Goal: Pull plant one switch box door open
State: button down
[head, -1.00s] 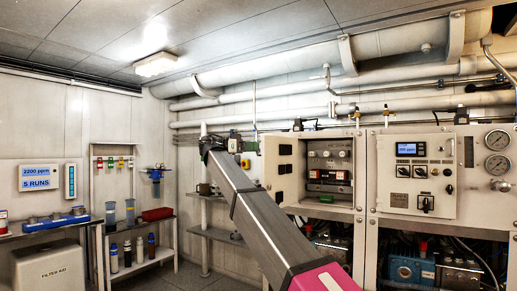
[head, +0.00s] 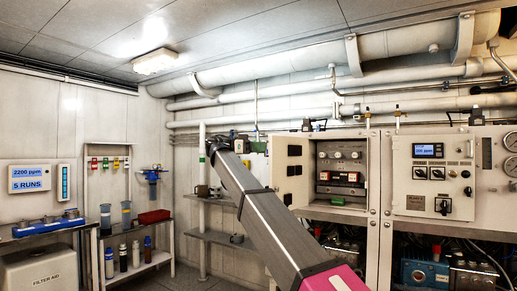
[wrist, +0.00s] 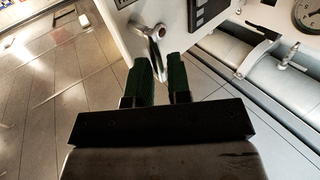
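The left switch box (head: 340,165) on the panel front stands open in the head view. Its door (head: 291,172) is swung out to the left, inner side showing. The right box (head: 431,174) is closed. In the wrist view, a silver lever handle (wrist: 155,47) stands out from a white door face (wrist: 207,38). My gripper (wrist: 159,62) has its two green fingers on either side of the lever's lower end, with a narrow gap between them. I cannot tell whether they press on it.
Large pipes (head: 330,60) run along the back wall above the boxes. A shelf (head: 215,237) stands left of the panel, with a bottle rack (head: 140,262) farther left.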

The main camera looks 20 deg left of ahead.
jog(key=c, duration=1)
grip_release()
jog(key=shift+w+d, duration=0.25)
jog(key=shift+w, duration=0.25)
jog(key=shift+w+d, duration=0.2)
jog(key=shift+w, duration=0.3)
jog(key=shift+o, duration=0.2)
jog(key=shift+s+a, duration=0.1)
jog(key=shift+s, duration=0.1)
jog(key=shift+c, duration=1.2)
jog(key=shift+n, duration=0.3)
